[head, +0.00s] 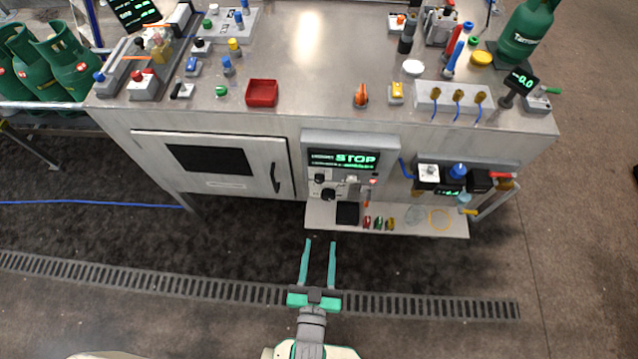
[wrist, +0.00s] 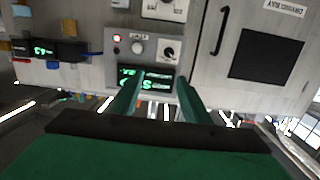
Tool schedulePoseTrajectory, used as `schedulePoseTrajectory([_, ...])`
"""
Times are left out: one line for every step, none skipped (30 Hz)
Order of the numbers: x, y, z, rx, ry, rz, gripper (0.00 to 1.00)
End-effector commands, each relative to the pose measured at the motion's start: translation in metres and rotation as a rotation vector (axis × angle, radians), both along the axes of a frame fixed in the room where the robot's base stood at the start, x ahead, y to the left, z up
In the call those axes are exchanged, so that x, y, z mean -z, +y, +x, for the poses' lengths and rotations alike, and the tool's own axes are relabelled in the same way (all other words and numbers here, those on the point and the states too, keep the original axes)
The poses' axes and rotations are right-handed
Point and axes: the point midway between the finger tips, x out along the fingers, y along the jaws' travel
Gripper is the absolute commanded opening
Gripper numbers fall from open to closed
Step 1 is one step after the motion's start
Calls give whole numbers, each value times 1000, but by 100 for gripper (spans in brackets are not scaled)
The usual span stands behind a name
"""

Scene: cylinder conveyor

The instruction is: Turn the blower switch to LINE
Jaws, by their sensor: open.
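The control panel (head: 390,146) on the bench front has a lit display reading STOP (head: 355,159) and several small knobs and buttons below it. A black knob (head: 328,194) sits low on the panel. In the wrist view, which is upside down, a black knob (wrist: 168,52), a pale round knob (wrist: 137,47) and a red button (wrist: 116,38) show beside the display (wrist: 150,80). The labels are too small to read, so I cannot tell which is the blower switch. My gripper (head: 320,243) is open and empty, in front of the panel and apart from it.
A shelf (head: 400,228) with small coloured parts juts out below the panel. A cabinet door with a black handle (head: 275,178) is to its left, and a unit with blue and red fittings (head: 440,175) to its right. The floor in front is clear.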

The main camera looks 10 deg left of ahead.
Motion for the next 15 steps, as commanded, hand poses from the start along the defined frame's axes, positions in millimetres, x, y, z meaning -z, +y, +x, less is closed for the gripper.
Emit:
schedulePoseTrajectory([6,4,19,-5,-19,1,43])
schedulePoseTrajectory([9,7,29,-9,-28,1,43])
schedulePoseTrajectory([13,10,42,-12,-38,1,43])
schedulePoseTrajectory([16,12,51,-15,-45,0,43])
schedulePoseTrajectory([18,14,59,-17,-52,-1,43])
schedulePoseTrajectory([21,16,70,-21,-60,-2,43])
schedulePoseTrajectory([23,18,77,-23,-65,-4,43])
schedulePoseTrajectory([24,20,84,-25,-72,-5,43])
schedulePoseTrajectory([26,22,91,-28,-76,-5,43])
schedulePoseTrajectory([27,23,96,-30,-80,-6,43])
schedulePoseTrajectory([27,24,100,-31,-83,-7,43])
schedulePoseTrajectory([28,25,104,-32,-86,-8,43])
schedulePoseTrajectory([29,25,107,-33,-87,-7,43])
schedulePoseTrajectory([29,26,109,-34,-88,-8,43])
schedulePoseTrajectory([29,26,111,-34,-90,-8,43])
